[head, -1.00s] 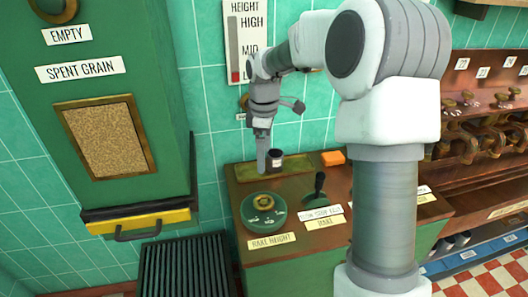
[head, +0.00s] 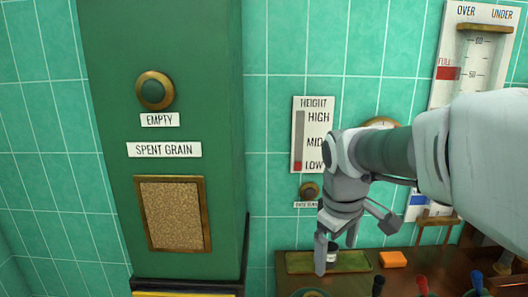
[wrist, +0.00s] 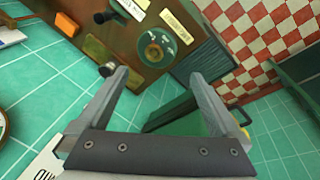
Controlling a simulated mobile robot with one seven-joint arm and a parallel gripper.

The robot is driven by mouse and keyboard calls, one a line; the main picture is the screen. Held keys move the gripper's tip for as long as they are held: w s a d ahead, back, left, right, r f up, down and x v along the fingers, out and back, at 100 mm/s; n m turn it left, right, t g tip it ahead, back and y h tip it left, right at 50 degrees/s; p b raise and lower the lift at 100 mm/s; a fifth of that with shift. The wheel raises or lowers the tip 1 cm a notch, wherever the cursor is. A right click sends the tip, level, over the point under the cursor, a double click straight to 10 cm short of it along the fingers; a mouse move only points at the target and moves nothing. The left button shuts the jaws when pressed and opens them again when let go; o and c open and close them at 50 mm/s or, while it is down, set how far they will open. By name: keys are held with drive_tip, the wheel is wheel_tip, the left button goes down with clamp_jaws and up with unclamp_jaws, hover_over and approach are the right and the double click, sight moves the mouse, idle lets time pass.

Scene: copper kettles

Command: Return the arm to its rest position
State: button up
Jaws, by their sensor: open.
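My gripper (head: 336,250) hangs downward at the end of my arm in the head view, in front of the tiled wall and above the back of the counter. In the wrist view my gripper (wrist: 160,76) shows its two grey fingers spread well apart, with nothing held between them. Through and beyond them lie the counter with the green rake height dial (wrist: 157,48) and the green cabinet. My arm reaches in from the right side of the head view, bent at the elbow.
The green spent grain cabinet (head: 215,120) has a round empty button (head: 154,91). An orange block (head: 393,259) and several levers stand on the counter.

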drive_tip(key=s+m+t+y, duration=0.1)
drive_tip(key=s+m+t, duration=0.2)
drive_tip(key=s+m, duration=0.4)
drive_tip(key=s, duration=0.8)
drive_tip(key=shift+s+r+m, duration=0.15)
drive_tip(key=shift+r+m, duration=0.15)
drive_tip(key=shift+r, duration=0.05)
